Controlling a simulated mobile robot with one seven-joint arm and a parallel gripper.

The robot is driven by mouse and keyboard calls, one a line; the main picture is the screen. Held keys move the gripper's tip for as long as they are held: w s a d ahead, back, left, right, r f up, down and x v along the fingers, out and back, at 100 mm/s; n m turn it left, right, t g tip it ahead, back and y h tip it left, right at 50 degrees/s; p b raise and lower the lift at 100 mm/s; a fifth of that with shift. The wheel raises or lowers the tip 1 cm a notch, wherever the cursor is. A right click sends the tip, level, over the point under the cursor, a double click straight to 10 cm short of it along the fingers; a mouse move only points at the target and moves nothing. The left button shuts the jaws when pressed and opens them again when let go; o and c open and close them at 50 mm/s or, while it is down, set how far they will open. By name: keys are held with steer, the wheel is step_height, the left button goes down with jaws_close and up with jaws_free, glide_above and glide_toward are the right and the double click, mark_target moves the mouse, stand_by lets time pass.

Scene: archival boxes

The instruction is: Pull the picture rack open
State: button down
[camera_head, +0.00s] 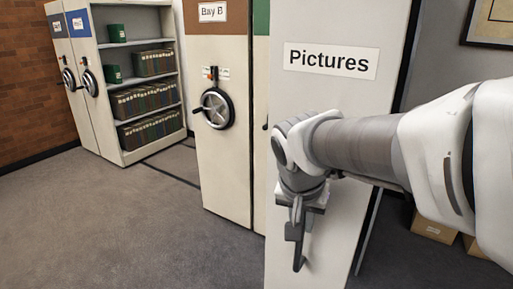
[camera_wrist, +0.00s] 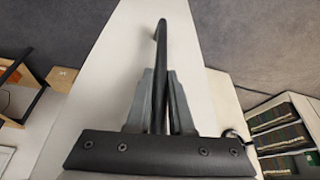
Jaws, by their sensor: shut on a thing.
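The picture rack (camera_head: 345,98) is a tall pale panel with a white "Pictures" label, right of centre in the head view. Its pale face also fills the middle of the wrist view (camera_wrist: 112,62). A dark upright bar handle (camera_head: 299,255) is fixed to that face. My gripper (camera_head: 297,222) is at the handle, low on the panel, and partly hides it. In the wrist view the two grey fingers of my gripper (camera_wrist: 160,92) are shut on the handle (camera_wrist: 160,45), one on each side. How far the rack is out cannot be told.
The Bay B unit (camera_head: 228,160) with a black handwheel (camera_head: 215,108) stands left of the rack. Further left is an open shelf unit (camera_head: 148,98) with boxes. Cardboard boxes (camera_head: 434,229) lie at right. The carpet (camera_head: 120,225) in front is clear.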

steer(key=shift+s+a+f, duration=0.1)
steer(key=shift+s+a, duration=0.05)
steer(key=shift+s, duration=0.1)
steer(key=c, duration=0.8)
jaws_free()
steer(key=shift+r, duration=0.2)
steer(key=p+v, duration=1.1)
steer(key=v, duration=0.6)
steer(key=shift+s+r, duration=0.1)
steer(key=shift+r, duration=0.05)
